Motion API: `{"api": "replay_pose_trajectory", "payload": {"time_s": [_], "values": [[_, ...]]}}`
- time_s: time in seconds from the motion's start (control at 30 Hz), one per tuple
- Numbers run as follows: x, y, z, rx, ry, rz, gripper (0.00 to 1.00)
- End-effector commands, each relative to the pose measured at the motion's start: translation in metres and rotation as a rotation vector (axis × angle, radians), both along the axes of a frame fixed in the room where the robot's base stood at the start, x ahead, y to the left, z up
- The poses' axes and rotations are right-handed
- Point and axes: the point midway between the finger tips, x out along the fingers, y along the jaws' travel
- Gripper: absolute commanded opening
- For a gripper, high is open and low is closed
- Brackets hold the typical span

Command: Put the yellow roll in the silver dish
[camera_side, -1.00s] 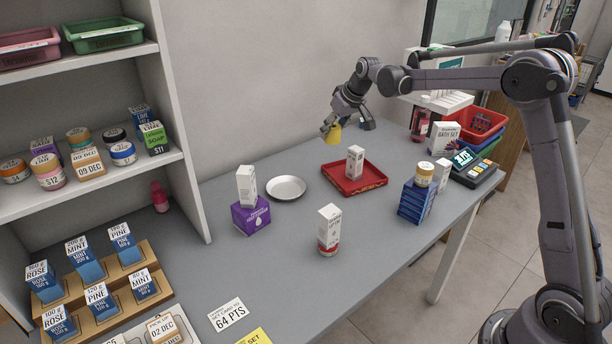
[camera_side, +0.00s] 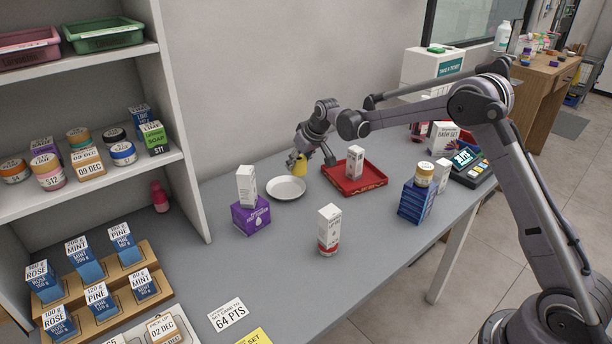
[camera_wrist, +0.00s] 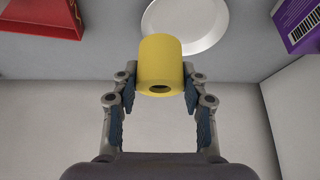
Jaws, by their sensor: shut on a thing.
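My gripper (camera_side: 303,160) is shut on the yellow roll (camera_side: 299,166) and holds it above the counter, close to the back right edge of the dish. In the wrist view the yellow roll (camera_wrist: 160,66) sits between the two fingers, with the hole in its end showing. The silver dish (camera_side: 286,188) looks pale and round and lies flat and empty on the counter. In the wrist view the dish (camera_wrist: 205,38) is just beyond the roll, partly hidden by it.
A red tray (camera_side: 372,184) with a white box (camera_side: 354,163) in it lies right of the dish. A purple box (camera_side: 250,217) with a white box (camera_side: 246,186) on top stands left. Another white box (camera_side: 329,230) stands in front, with clear counter around it.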

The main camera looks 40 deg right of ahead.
Motion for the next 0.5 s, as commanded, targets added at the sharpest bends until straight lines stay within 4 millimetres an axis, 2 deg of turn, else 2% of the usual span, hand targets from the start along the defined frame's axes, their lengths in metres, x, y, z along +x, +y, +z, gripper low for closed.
{"api": "replay_pose_trajectory", "payload": {"time_s": [0.03,0.2,0.37,0.5], "values": [[0.006,0.01,-0.006,0.0,0.0,0.004,0.12],[0.019,0.029,-0.02,-0.001,-0.001,0.001,0.12],[0.022,0.035,-0.026,0.0,-0.001,0.0,0.12],[0.023,0.035,-0.037,0.0,0.0,-0.001,0.12]]}}
